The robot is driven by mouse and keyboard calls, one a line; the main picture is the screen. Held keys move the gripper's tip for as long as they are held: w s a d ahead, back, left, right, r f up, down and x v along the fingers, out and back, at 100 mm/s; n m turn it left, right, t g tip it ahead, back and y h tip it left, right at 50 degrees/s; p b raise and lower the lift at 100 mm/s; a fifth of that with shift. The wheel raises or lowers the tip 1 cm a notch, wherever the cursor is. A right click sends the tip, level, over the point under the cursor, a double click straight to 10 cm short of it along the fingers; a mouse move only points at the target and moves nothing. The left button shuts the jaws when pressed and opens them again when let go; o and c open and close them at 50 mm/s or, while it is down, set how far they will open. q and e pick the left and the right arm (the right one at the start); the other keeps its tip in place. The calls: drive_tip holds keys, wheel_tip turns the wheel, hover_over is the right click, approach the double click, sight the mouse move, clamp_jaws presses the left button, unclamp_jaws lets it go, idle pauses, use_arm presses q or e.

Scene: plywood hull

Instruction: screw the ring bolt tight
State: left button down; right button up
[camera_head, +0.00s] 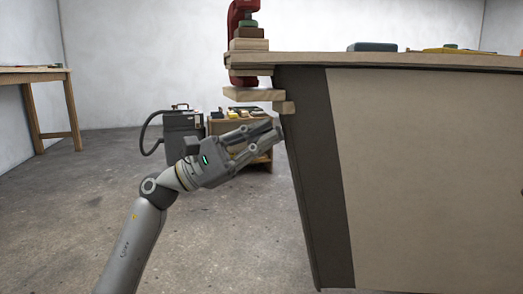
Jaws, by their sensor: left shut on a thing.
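My left gripper (273,134) reaches in from the lower left. Its fingertips are at the dark edge strip (318,175) of the plywood hull (430,170), just under the wooden blocks. The fingers are closed on the ring bolt at this edge. The bolt itself is hidden by the fingers, so I cannot tell its angle or how deep it sits. My right gripper is not in view.
A red clamp (236,20) with wood blocks (253,94) grips the hull's top corner, just above my left gripper. A grey case (183,130) and a low wooden cabinet (217,127) stand behind. A wooden table (38,75) is far left. Open floor lies left.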

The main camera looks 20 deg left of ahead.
use_arm(q)
drive_tip(key=m, duration=0.2)
drive_tip(key=f+m+g, duration=0.1)
drive_tip(key=m+g, duration=0.1)
drive_tip(key=m, duration=0.1)
drive_tip(key=shift+d+f+m+y+b, duration=0.2)
drive_tip(key=shift+d+m+y+b, duration=0.05)
drive_tip(key=shift+m+y+b, duration=0.05)
drive_tip(key=shift+w+a+f+m+g+y, duration=0.2)
drive_tip(key=shift+m+y, duration=0.3)
drive_tip(key=shift+m, duration=1.55)
drive_tip(key=shift+w+d+f+m+g+y, duration=0.1)
drive_tip(key=shift+f+m+y, duration=0.3)
drive_tip(key=shift+m, duration=1.6)
drive_tip(key=shift+w+a+f+m+g+y, duration=0.15)
drive_tip(key=shift+m+y, duration=0.45)
drive_tip(key=shift+m, duration=1.45)
drive_tip(key=shift+r+t, duration=0.1)
drive_tip(key=shift+t, duration=0.15)
drive_tip(key=c, duration=1.5)
unclamp_jaws()
drive_tip(key=shift+a, duration=0.2)
drive_tip(key=shift+d, duration=0.1)
